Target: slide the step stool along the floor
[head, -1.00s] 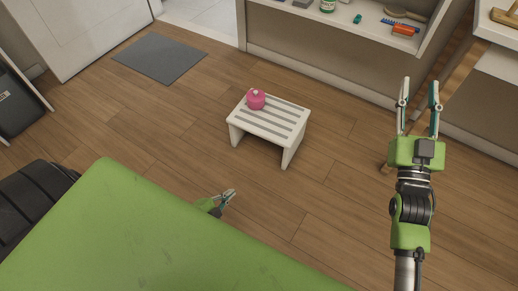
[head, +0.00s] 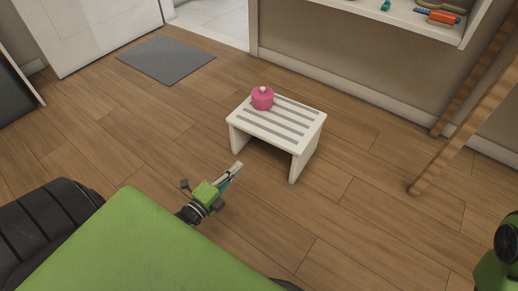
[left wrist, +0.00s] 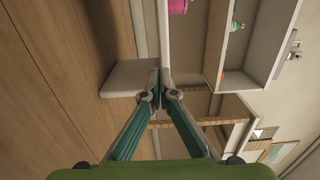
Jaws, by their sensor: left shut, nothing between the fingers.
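The white step stool (head: 308,137) stands upright on the wood floor, with a slatted top and panel legs. A pink round container (head: 262,98) with a pale knob sits on its far left part. My left gripper (head: 238,166) is low in front of the stool's left side, fingers shut and empty, pointing toward it. In the left wrist view, the shut fingertips (left wrist: 161,76) overlap the stool's edge, with a leg panel (left wrist: 128,79) beside them. I cannot tell whether they touch. Part of the pink container (left wrist: 178,6) shows at the top. My right gripper is out of view.
A grey mat (head: 166,60) lies at the back left before a white door (head: 95,28). A wall shelf (head: 415,18) with small items is behind the stool. Wooden ladder-like rails (head: 455,128) lean at right. Floor around the stool is clear.

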